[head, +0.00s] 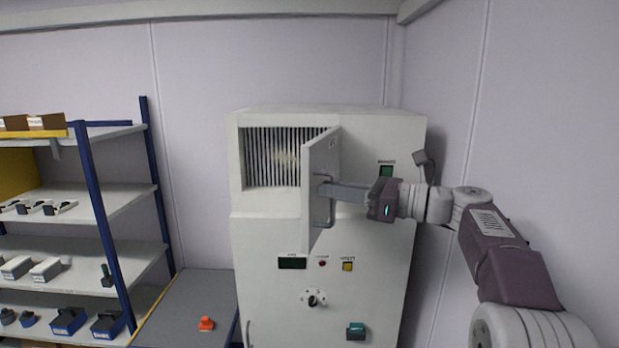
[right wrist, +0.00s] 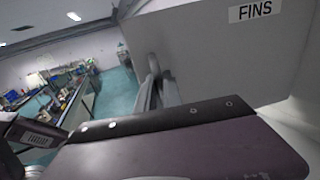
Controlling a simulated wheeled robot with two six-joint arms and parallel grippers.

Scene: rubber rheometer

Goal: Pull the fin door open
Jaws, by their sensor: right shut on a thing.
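The fin door (head: 319,163) is a pale panel on the front of the tall white cabinet, and it stands swung out from it. Behind it the opening shows a row of vertical metal fins (head: 270,155). My right gripper (head: 324,189) is shut on the door's handle (head: 329,212), a vertical bar on the door's outer face. In the right wrist view the door (right wrist: 225,50) carries a "FINS" label, and the handle (right wrist: 153,65) runs beside my gripper's fingers. My left gripper is not in view.
The cabinet (head: 262,237) has a display, buttons and a knob below the door. A grey table (head: 190,305) with an orange object (head: 206,323) stands at its left. Blue-framed shelves (head: 110,205) with boxes and tools stand further left. A wall is close behind my right arm.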

